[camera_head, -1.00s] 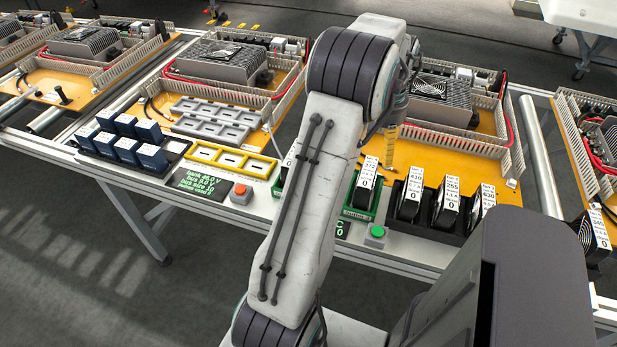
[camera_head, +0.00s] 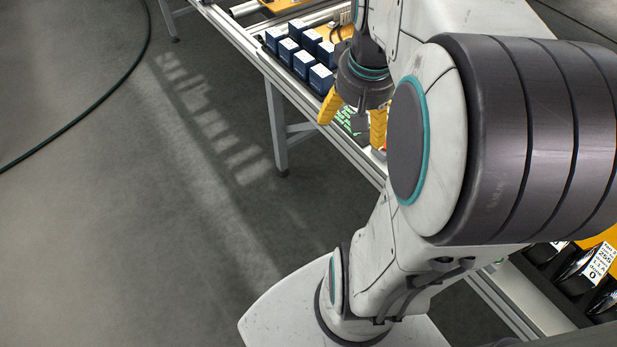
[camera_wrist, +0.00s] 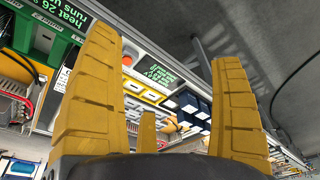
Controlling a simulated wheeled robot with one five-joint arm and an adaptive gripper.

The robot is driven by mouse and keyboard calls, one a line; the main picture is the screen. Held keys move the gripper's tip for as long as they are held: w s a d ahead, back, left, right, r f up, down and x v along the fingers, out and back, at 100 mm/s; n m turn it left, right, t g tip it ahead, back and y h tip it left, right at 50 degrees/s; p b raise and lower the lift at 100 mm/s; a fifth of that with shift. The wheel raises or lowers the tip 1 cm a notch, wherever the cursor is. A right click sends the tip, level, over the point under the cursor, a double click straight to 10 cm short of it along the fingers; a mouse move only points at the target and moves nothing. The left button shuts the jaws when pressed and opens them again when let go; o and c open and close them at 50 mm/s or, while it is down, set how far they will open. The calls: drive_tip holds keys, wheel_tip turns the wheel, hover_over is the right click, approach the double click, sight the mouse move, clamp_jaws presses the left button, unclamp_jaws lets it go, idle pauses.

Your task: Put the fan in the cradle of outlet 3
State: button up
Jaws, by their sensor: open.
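My gripper (camera_head: 353,115) is open and empty, with its two yellow fingers pointing down over the bench's front edge, by a dark panel with green text. In the wrist view my gripper (camera_wrist: 165,50) shows nothing between its fingertips. A fan (camera_head: 602,262) with a white label stands in a black rack at the right edge of the head view, well away from my gripper. A green cradle (camera_wrist: 8,22) shows in part at the upper left of the wrist view. My arm hides much of the bench, and I cannot tell which cradle belongs to outlet 3.
Several dark blue blocks (camera_head: 303,60) stand on the bench left of my gripper. A text panel (camera_wrist: 155,68) and a red button (camera_wrist: 64,78) show in the wrist view. The floor (camera_head: 150,220) in front of the bench is clear, with a cable at far left.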

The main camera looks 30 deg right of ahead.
drive_tip(key=s+a+f+n, duration=0.1)
drive_tip(key=s+a+n, duration=0.1)
drive_tip(key=a, duration=0.5)
drive_tip(key=s+a+f+n+t+y, duration=0.1)
drive_tip(key=s+a+n, duration=0.2)
drive_tip(key=a, duration=0.4)
drive_tip(key=shift+s+n+t, duration=0.3)
drive_tip(key=shift+n, duration=0.1)
